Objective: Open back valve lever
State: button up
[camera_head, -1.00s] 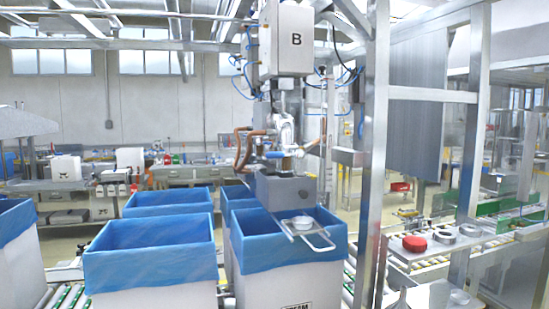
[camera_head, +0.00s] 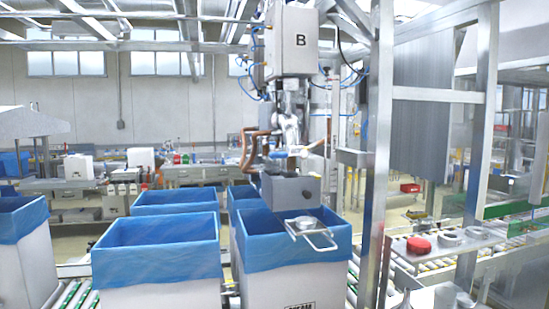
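A grey filling head (camera_head: 290,190) hangs below a white cabinet marked B (camera_head: 293,42), above a blue-lined box (camera_head: 290,240). Valve parts (camera_head: 291,130) with copper-coloured hoses (camera_head: 250,148) sit between cabinet and head. A small blue bar (camera_head: 277,154), perhaps a lever, lies just above the head. I cannot tell which piece is the back valve lever or how it is set; the parts are small and overlap. A round metal piece with a wire handle (camera_head: 313,233) sticks out at the head's lower front. My gripper is not in view.
Several other blue-lined boxes stand around, one at front left (camera_head: 156,255). A steel post (camera_head: 377,150) rises just right of the filling station. A shelf (camera_head: 440,257) at right holds a red lid (camera_head: 418,245) and metal rings. Roller conveyors run below.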

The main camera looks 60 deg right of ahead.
aim_at(303, 153)
jog(key=u, duration=0.05)
jog(key=i, duration=1)
jog(key=z, duration=0.05)
